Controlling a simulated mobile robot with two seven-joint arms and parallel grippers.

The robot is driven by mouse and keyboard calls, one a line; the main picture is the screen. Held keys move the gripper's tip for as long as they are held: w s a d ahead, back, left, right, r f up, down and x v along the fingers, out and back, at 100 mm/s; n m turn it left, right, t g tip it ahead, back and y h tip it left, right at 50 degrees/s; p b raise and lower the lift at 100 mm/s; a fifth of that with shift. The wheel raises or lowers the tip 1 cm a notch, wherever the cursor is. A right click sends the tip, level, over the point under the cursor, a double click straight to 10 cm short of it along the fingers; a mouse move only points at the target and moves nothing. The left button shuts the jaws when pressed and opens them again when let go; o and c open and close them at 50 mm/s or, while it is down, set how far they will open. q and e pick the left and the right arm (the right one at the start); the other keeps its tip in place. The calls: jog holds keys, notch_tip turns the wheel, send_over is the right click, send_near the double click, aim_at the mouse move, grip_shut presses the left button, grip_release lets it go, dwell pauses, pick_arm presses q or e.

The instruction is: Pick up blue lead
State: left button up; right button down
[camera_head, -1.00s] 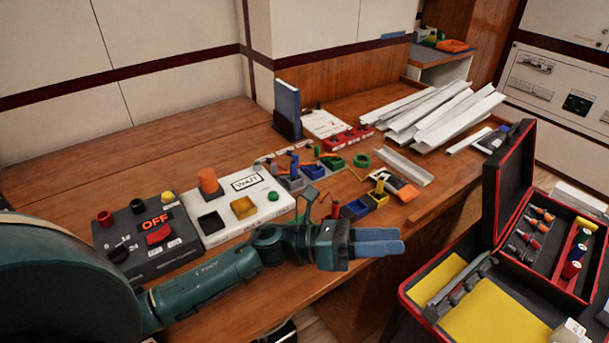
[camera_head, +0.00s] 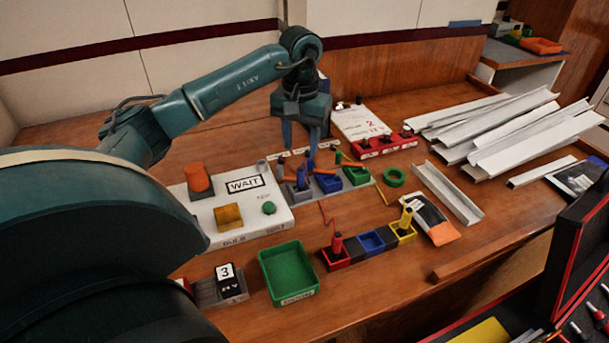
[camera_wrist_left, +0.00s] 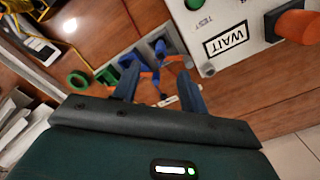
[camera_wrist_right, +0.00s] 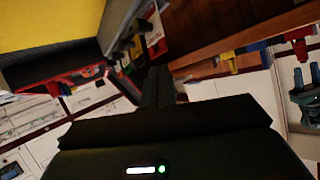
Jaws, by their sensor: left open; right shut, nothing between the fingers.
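A blue lead (camera_head: 301,178) has a plug standing upright in the grey slot of a small rack with grey, blue and green compartments. An orange piece crosses it. Blue plugs also show in the left wrist view (camera_wrist_left: 160,47), just beyond the fingers. My left gripper (camera_head: 300,147) points down, open, above and slightly behind the rack, with nothing visible between its blue fingers. It also shows in the left wrist view (camera_wrist_left: 159,80). My right gripper (camera_wrist_right: 158,84) is shut and empty in the right wrist view. It is not seen in the head view.
A white WAIT box (camera_head: 240,208) stands left of the rack. A green tray (camera_head: 290,272) and a red, blue and yellow holder (camera_head: 371,243) lie in front. A red rack (camera_head: 383,146) is behind right. White channels (camera_head: 490,125) lie at the right.

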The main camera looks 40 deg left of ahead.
aim_at(300, 168)
pick_arm(q)
notch_tip(300, 168, down, 10)
jog(key=shift+a+r, duration=0.1)
jog(key=shift+r, duration=0.1)
dwell(0.3)
grip_shut()
